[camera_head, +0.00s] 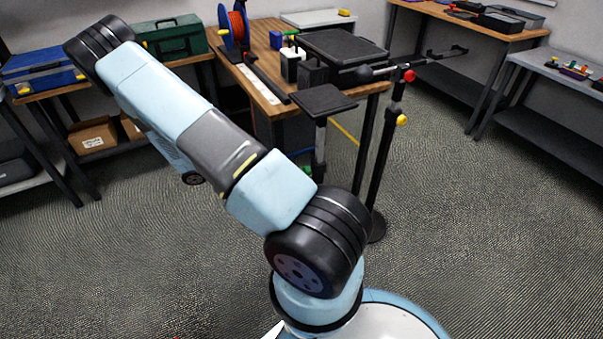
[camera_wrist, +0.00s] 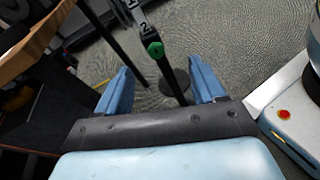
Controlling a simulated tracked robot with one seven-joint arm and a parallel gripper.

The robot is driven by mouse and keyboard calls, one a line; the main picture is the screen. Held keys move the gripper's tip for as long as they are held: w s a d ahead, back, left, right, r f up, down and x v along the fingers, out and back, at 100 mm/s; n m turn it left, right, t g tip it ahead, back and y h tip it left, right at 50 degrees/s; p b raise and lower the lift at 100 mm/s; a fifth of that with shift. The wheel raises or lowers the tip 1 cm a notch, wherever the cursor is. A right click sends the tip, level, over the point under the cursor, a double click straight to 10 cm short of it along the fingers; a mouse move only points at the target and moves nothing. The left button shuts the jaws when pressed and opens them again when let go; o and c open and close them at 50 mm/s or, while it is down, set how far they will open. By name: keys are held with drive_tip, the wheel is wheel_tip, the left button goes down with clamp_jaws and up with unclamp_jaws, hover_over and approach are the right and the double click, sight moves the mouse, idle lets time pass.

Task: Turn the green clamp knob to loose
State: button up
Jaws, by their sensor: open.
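The green clamp knob (camera_wrist: 155,50) sits on a black upright pole in the wrist view, just below a dark collar with white digits (camera_wrist: 142,22). My gripper (camera_wrist: 160,84) shows as two blue fingers, spread wide and empty. The knob appears between and beyond the fingertips, with a gap to each; I cannot tell how far away it is. In the head view a small green spot (camera_head: 308,170) shows on the stand under a small black platform (camera_head: 322,99), partly behind my arm.
A second black stand carries a red knob (camera_head: 409,75) and a yellow knob (camera_head: 401,120) beside the wooden workbench (camera_head: 262,92). The bench edge (camera_wrist: 32,42) shows at the wrist view's upper left. A round base (camera_wrist: 176,82) stands on open carpet.

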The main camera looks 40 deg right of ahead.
sight(304, 171)
drive_tip(key=s+d+f+n+t+h, duration=0.15)
drive_tip(key=d+f+n+h, duration=0.25)
drive_tip(key=f, duration=0.6)
drive_tip(key=shift+t, duration=0.35)
drive_tip(key=x, duration=1.3)
drive_tip(key=shift+d+r, duration=0.1)
drive_tip(key=shift+d, duration=0.05)
drive_tip(key=shift+c, duration=0.4)
drive_tip(key=c, duration=0.9)
drive_tip(key=shift+c, duration=0.3)
